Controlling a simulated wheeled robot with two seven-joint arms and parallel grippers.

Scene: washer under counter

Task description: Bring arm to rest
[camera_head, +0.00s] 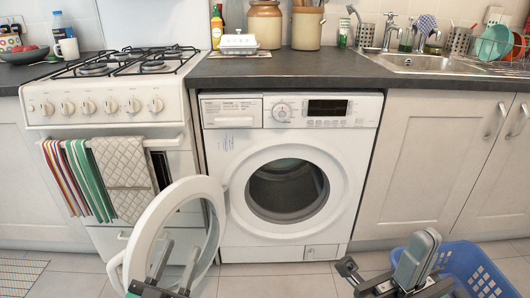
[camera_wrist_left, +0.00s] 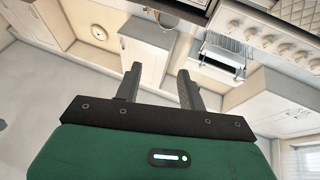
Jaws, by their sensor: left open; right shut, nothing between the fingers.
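The white washer (camera_head: 290,175) stands under the counter with its round door (camera_head: 143,238) swung wide open to the left. The drum opening (camera_head: 288,190) is dark, and I see no items inside it. My left gripper (camera_head: 177,258) is low in front of the open door, overlapping its glass in the picture. It is open and empty in the left wrist view (camera_wrist_left: 159,80). I cannot tell whether it touches the door. My right gripper (camera_head: 350,268) is low at the bottom right, left of the blue basket. It is shut with nothing visible in it.
The blue basket (camera_head: 483,270) stands on the floor behind my right arm. The stove (camera_head: 110,110) with hanging towels (camera_head: 124,173) is left of the washer. Cabinets (camera_head: 425,155) and a sink (camera_head: 425,63) are right. Floor before the washer (camera_head: 275,282) is clear.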

